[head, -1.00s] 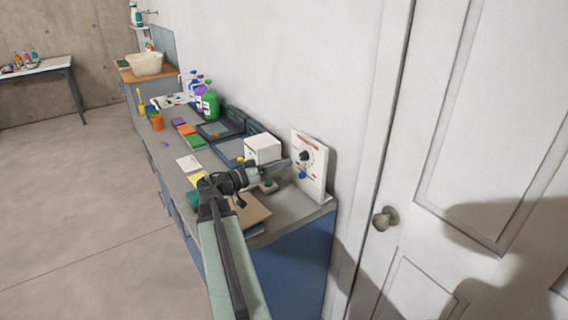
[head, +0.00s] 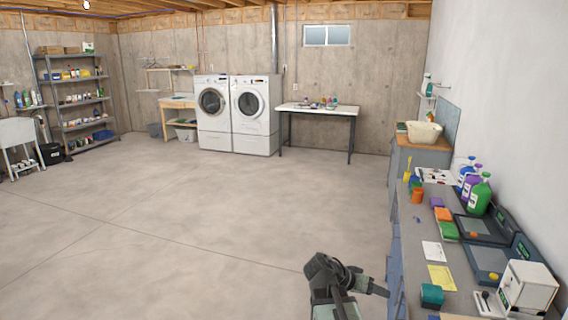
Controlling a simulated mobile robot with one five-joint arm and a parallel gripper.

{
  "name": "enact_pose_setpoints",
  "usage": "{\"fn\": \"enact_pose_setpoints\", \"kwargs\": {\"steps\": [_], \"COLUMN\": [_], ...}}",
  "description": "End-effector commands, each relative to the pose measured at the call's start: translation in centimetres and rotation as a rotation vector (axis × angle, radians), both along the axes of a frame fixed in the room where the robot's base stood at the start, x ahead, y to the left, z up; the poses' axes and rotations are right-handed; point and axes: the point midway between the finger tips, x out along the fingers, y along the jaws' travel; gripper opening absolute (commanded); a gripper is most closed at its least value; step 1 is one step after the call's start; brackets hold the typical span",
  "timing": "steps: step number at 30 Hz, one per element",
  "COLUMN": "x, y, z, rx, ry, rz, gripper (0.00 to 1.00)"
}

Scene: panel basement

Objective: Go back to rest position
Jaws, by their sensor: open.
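My gripper (head: 380,290) shows at the bottom of the head view, at the end of my folded arm, pointing right toward the counter's front side. It is small and dark here, and nothing shows in it. It is apart from the things on the counter (head: 408,245). The white panel with the knob is out of view now.
The counter on the right holds bottles (head: 480,193), sponges (head: 447,230), trays (head: 493,262), a teal block (head: 431,294) and a white box (head: 527,289). Washing machines (head: 255,112), a white table (head: 318,112) and shelves (head: 80,100) stand far back. The floor (head: 200,220) is widely clear.

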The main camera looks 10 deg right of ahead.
Motion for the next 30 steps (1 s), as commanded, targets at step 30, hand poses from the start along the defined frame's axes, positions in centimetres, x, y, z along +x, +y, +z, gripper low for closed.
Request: {"fn": "enact_pose_setpoints", "kwargs": {"steps": [30], "x": [-1.9], "y": [27.9], "z": [-8.2], "rx": [0.847], "ry": [0.452], "rz": [0.824], "gripper": [0.54]}}
